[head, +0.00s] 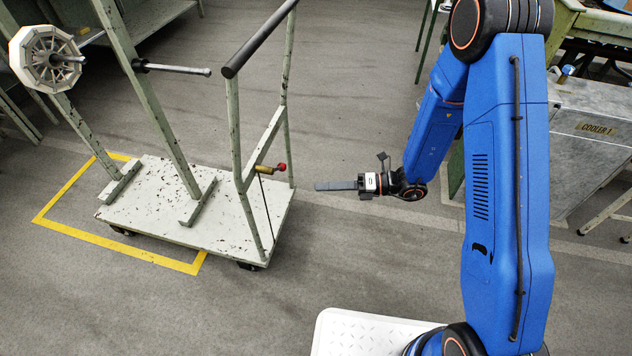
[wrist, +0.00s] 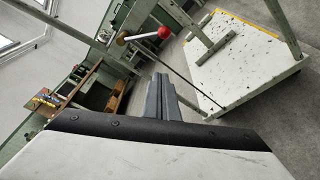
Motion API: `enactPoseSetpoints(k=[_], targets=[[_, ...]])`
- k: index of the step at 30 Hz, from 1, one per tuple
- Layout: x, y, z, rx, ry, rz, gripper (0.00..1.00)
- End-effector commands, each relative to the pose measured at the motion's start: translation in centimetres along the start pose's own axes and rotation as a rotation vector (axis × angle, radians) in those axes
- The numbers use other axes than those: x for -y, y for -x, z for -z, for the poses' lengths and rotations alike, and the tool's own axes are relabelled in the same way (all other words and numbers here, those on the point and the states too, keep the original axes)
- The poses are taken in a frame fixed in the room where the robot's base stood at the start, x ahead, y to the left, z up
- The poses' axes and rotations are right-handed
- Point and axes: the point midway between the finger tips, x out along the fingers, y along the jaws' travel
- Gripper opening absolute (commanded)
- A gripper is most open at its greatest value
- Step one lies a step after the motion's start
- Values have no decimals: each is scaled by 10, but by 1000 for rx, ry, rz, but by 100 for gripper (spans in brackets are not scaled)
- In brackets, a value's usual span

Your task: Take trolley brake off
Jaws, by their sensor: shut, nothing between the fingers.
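The trolley (head: 228,234) is a worn white platform on casters with a green upright frame and a dark push bar. Its brake lever, a brass-coloured piece with a red knob (head: 282,167), sits on the handle-end frame, with a thin dark rod running down from it. In the wrist view the red knob (wrist: 164,32) is above and ahead of the fingers, and the platform (wrist: 240,65) is at right. My gripper (head: 318,186) is shut and empty, pointing left toward the trolley, a short gap right of the knob. Its fingers also show in the wrist view (wrist: 161,80).
A yellow floor outline (head: 62,226) lies partly under the trolley. A white reel (head: 45,60) is on the upright at left. A grey box marked COOLER 1 (head: 590,150) stands at right. The floor between trolley and arm is clear.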

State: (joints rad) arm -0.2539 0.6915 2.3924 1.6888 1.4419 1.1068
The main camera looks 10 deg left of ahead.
Motion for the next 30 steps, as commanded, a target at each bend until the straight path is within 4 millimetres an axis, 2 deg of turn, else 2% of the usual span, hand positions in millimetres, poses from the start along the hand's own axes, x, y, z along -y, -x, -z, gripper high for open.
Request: enactPoseSetpoints(k=[18,24,30], targets=[[-1,-90,2,-4,1,-3,0],[-1,-95,-26,-1,3,-1,0],[0,-98,-37,-1,1,-1,0]])
